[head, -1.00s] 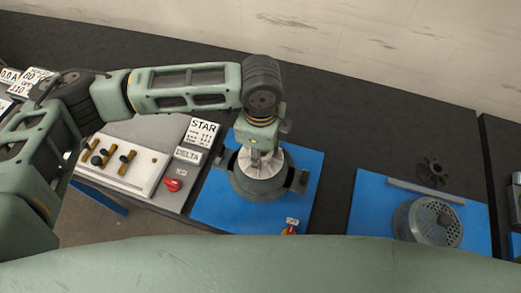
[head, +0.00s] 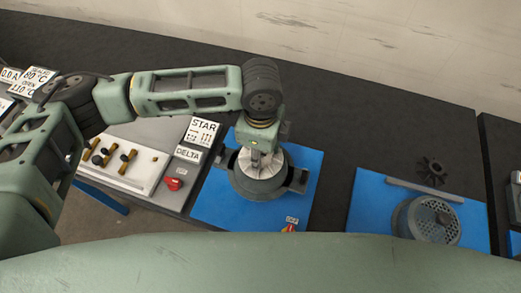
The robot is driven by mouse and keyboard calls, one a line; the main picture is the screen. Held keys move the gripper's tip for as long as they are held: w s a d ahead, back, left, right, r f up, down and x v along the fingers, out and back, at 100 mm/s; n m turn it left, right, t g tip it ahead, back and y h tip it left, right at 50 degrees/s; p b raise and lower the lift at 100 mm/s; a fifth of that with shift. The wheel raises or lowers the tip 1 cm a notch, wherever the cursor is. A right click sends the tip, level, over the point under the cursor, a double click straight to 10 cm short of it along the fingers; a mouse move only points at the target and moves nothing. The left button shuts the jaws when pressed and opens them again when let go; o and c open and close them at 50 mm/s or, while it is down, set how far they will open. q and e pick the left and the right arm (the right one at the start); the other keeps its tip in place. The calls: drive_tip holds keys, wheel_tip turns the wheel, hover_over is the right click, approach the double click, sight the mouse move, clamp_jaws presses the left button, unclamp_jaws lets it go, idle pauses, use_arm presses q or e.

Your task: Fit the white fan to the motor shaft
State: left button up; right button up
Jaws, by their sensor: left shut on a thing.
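The white fan (head: 275,168) sits at the top of the dark grey motor (head: 247,188), inside its round rim. The motor stands upright on a blue mat (head: 212,208). My left gripper (head: 259,158) points straight down at the fan's middle and is shut on its hub. The motor shaft is hidden under the gripper and fan, so I cannot tell how far the fan is down on it. My right gripper is not in view.
A grey perforated cover (head: 436,221), a black fan (head: 433,170) and a grey bar (head: 425,191) lie around a second blue mat (head: 370,205) on the right. A switch panel (head: 122,160) with STAR and DELTA signs is left. Dark table is clear between the mats.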

use_arm(q)
drive_tip(key=shift+f+b, duration=0.8)
drive_tip(key=shift+f, duration=1.25)
drive_tip(key=o, duration=1.4)
wheel_tip(320, 180, up, 12)
